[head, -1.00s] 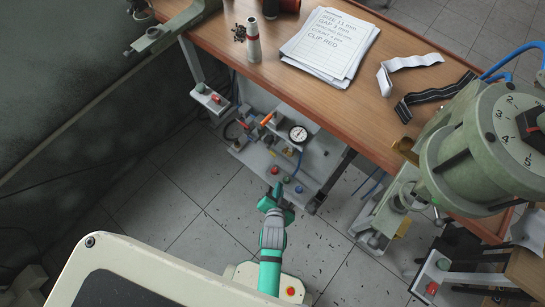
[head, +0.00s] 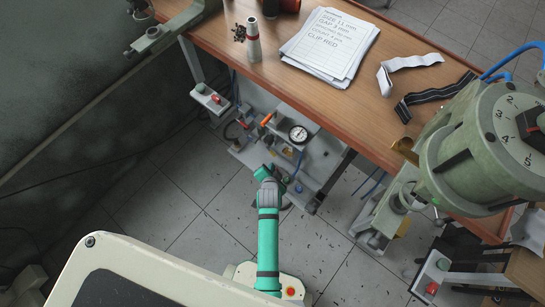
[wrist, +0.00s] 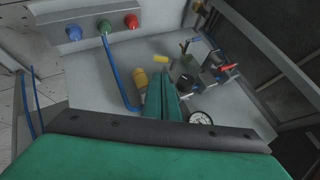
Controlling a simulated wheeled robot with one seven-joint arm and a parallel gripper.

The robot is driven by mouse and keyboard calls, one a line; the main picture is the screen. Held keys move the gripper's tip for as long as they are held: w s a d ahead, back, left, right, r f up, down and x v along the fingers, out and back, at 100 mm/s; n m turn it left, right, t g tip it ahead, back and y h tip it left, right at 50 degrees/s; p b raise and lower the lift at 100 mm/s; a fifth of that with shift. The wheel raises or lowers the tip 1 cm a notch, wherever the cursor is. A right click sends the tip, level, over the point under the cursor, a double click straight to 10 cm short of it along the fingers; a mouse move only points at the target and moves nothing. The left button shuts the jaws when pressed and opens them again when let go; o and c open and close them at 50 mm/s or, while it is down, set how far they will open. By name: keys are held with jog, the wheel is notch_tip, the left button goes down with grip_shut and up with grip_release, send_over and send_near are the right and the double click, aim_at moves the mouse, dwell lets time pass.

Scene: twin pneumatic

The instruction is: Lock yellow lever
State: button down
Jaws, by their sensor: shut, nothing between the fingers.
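A small yellow lever (wrist: 161,58) shows in the wrist view, just beyond the fingertips of my gripper (wrist: 167,77). Whether the fingers touch it cannot be told. My gripper's fingers are shut together with nothing between them. In the head view my gripper (head: 279,176) is low at the front of the pneumatic panel (head: 255,158) under the table, partly hidden by my wrist. I cannot make out the yellow lever clearly in the head view.
A yellow cylinder (wrist: 139,79) stands left of the fingers and a gauge (wrist: 201,118) lies to their right. A red-handled valve (wrist: 228,69) is further right. The wooden table (head: 330,95) overhangs the panel.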

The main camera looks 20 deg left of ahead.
aim_at(273, 154)
jog(key=x, duration=1.3)
